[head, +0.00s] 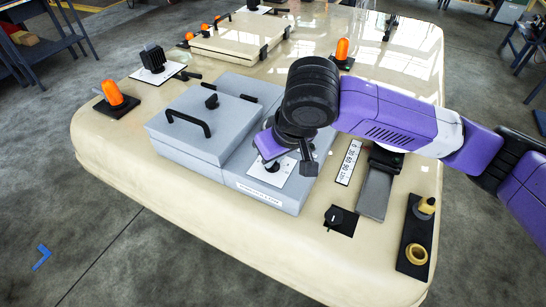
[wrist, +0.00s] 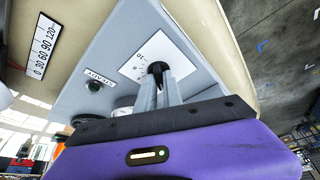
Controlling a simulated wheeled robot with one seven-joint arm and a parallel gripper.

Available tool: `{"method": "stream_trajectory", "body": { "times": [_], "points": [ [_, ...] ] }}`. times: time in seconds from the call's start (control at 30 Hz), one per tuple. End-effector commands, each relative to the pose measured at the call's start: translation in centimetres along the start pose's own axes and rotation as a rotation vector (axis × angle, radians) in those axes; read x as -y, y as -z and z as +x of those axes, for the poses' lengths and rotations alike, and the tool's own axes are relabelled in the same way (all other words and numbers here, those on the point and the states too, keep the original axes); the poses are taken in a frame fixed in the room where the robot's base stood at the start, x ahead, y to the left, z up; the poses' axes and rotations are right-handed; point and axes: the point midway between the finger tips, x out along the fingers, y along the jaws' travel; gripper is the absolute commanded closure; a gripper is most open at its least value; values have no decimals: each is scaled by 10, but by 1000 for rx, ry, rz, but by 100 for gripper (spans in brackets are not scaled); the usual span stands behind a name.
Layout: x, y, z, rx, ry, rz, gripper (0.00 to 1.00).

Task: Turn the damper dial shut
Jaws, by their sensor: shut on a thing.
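The dial is a black knob (wrist: 156,67) on a white marked plate (wrist: 137,62), set on a grey box. In the wrist view my gripper (wrist: 158,80) has its two grey fingers on either side of the knob and is shut on it. In the head view the white plate (head: 268,183) shows on top of the grey box, under my gripper (head: 276,163). The plate's markings are too small to read surely, and I cannot tell the knob's setting.
A grey lidded box with a black handle (head: 188,124) stands left of the dial. Orange lamps (head: 113,93) stand on the cream top.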

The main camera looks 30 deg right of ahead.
Motion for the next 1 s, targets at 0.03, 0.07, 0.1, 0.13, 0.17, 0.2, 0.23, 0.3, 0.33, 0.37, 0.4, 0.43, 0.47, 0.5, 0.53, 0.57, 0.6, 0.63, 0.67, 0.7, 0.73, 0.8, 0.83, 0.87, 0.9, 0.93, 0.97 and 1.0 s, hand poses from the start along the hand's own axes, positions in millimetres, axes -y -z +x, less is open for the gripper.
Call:
{"method": "stream_trajectory", "body": {
  "times": [0.03,0.07,0.1,0.13,0.17,0.2,0.23,0.3,0.33,0.37,0.4,0.43,0.47,0.5,0.53,0.57,0.6,0.63,0.67,0.7,0.73,0.8,0.83,0.87,0.9,0.93,0.97,1.0],
  "points": [
    [-1,-1,1,2,20,-36,100],
    [-1,-1,1,2,30,-63,100],
    [-1,-1,1,3,44,-96,100],
    [-1,-1,1,3,55,-121,100],
    [-2,-1,1,3,65,-147,100],
    [-2,-1,1,3,78,-179,100],
    [-2,-1,1,2,88,-202,100],
    [-2,-1,1,3,110,-256,100],
    [-2,-1,1,3,118,-277,100],
    [-2,0,1,2,126,-298,100],
    [-2,0,1,3,137,-323,100],
    [-2,0,1,3,144,-342,100],
    [-2,0,1,3,152,-360,100],
    [-3,0,1,3,160,-382,100],
    [-3,0,0,3,166,-396,100],
    [-3,0,1,3,171,-410,100],
    [-3,0,1,4,178,-428,100],
    [-3,0,1,4,183,-440,100],
    [-3,0,1,4,188,-450,100],
    [-3,0,0,4,192,-462,100],
    [-3,0,0,4,195,-470,100],
    [-4,0,0,4,200,-486,100],
    [-4,0,0,4,202,-491,100],
    [-4,0,0,4,204,-495,100],
    [-4,0,0,5,206,-500,100],
    [-4,0,0,5,207,-503,100],
    [-4,0,0,5,208,-506,100],
    [-4,0,0,5,209,-508,100]
  ]
}}
